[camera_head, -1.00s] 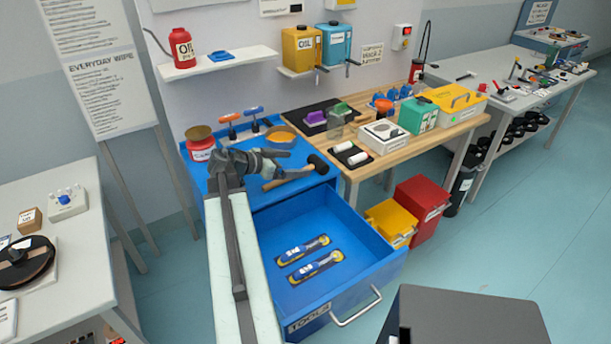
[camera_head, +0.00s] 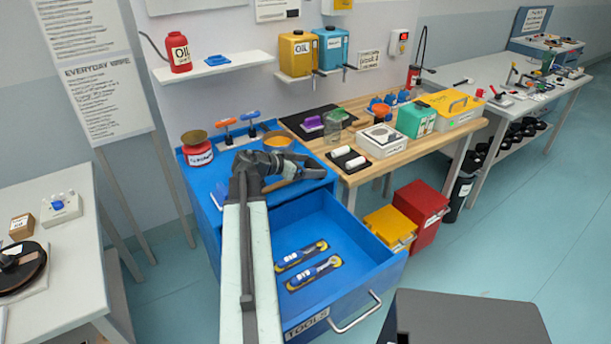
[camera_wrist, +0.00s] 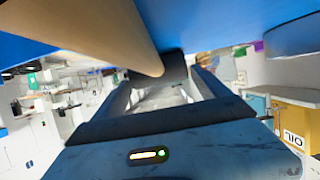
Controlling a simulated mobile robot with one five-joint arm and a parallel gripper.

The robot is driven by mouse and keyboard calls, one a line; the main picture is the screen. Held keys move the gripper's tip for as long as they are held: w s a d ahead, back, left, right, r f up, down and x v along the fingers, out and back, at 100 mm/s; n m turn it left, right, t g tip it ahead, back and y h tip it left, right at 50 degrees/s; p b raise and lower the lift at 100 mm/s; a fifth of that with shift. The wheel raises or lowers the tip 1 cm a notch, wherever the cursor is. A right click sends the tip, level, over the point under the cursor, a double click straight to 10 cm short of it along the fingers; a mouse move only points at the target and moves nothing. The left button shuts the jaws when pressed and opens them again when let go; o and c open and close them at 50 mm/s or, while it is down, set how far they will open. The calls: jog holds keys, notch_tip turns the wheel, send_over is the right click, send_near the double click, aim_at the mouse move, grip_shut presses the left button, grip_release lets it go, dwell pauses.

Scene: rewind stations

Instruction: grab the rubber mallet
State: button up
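The rubber mallet (camera_head: 273,187) lies on top of the blue tool cabinet (camera_head: 205,185), with its tan handle pointing to the lower left. My gripper (camera_head: 302,170) is right over or beside it in the head view and covers much of its handle and head. In the wrist view, the tan mallet handle (camera_wrist: 115,35) crosses the upper left, and its dark head shows near the fingertips. My gripper (camera_wrist: 162,82) has its fingers apart there, with a gap between them. Whether they touch the mallet I cannot tell.
The drawer (camera_head: 365,262) below stands open, holding two blue-and-yellow tools (camera_head: 302,256). A red tin (camera_head: 197,150), upright orange and blue-handled tools (camera_head: 250,118) and an orange bowl (camera_head: 277,140) stand behind on the cabinet. A wooden bench (camera_head: 352,178) adjoins on the right.

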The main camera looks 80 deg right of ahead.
jog(key=c, duration=1.3)
notch_tip(320, 180, up, 10)
jog(key=p, duration=1)
